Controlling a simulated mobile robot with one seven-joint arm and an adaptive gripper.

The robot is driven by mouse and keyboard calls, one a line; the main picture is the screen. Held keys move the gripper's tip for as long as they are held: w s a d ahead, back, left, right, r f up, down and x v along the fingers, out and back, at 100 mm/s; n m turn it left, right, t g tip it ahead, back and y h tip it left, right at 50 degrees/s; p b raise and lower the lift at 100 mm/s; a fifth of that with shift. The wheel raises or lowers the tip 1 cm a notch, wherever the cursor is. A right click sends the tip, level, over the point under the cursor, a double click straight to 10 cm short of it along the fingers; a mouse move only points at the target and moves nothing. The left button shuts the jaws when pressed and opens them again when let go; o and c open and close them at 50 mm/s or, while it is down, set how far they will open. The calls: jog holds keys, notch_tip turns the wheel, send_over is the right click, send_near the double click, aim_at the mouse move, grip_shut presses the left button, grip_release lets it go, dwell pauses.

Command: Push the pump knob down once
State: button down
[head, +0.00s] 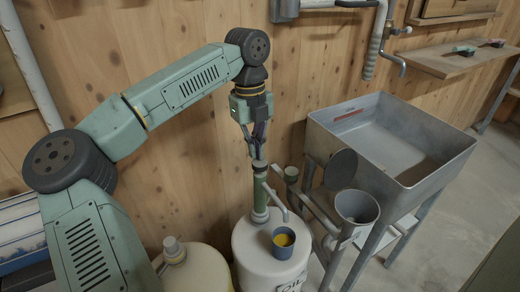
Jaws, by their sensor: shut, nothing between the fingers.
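The pump (260,193) stands upright on a white drum (252,247) with "OIL" lettering, and has a green body and a grey spout. Its dark knob (259,165) is at the top. My gripper (257,155) points down with its fingers shut, directly above the knob in the head view. I cannot tell whether the fingertips touch the knob. A grey-blue cup (284,245) with yellow contents sits on the drum top, below the spout.
A cream container (195,265) stands left of the drum. A wooden wall (180,45) is behind the pump.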

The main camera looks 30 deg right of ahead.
jog(key=shift+w, duration=0.3)
jog(key=shift+r, duration=0.1)
notch_tip(320, 180, up, 12)
jog(key=w, duration=0.1)
dwell(0.3)
jog(key=shift+w, duration=0.1)
dwell(0.7)
